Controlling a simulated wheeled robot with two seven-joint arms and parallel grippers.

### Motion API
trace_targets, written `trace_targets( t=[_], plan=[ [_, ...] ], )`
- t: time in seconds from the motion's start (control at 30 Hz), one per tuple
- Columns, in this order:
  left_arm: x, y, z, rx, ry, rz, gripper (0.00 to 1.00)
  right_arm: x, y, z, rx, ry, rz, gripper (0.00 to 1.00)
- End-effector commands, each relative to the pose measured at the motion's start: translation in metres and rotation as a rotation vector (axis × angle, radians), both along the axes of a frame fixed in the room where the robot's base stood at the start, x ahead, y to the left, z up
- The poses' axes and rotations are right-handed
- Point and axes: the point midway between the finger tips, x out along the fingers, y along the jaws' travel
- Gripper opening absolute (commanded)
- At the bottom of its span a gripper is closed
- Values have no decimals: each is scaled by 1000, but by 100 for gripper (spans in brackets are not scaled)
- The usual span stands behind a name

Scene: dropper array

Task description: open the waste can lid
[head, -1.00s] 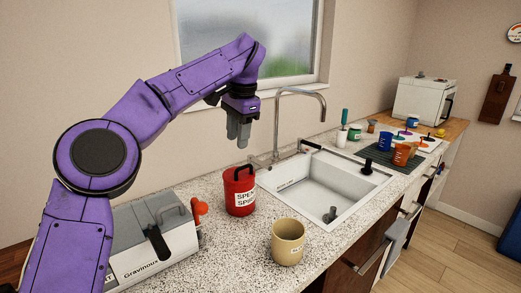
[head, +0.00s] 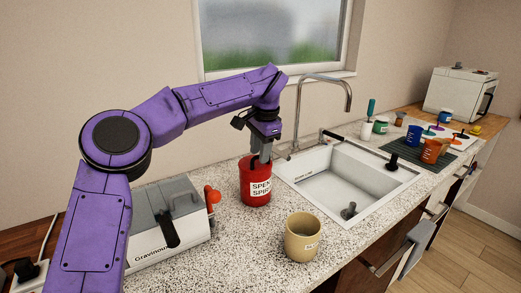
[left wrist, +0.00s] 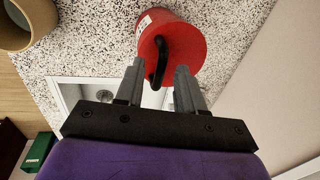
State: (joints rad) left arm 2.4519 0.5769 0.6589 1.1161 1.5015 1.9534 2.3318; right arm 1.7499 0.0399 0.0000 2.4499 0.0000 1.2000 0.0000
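The waste can is a red can (head: 254,191) with a white "SPENT" label, upright on the speckled counter left of the sink. Its lid (left wrist: 188,45) is closed, with a black loop handle (left wrist: 159,62). My right gripper is not in view.
A tan mug (head: 303,238) stands in front of the can. Bare counter lies around the mug.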

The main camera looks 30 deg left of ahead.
Motion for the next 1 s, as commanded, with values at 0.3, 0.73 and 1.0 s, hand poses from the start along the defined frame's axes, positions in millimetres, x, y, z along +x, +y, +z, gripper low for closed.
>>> trace_targets(
  t=[0.3, 0.73, 1.0],
  plan=[
    [0, 0, 0, 0, 1, 0, 0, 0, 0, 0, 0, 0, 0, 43],
    [0, 1, 0, 0, 0, 0, 0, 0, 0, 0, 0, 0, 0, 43],
    [0, 1, 1, 0, 0, 0, 0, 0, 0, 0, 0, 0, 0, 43]
  ],
)
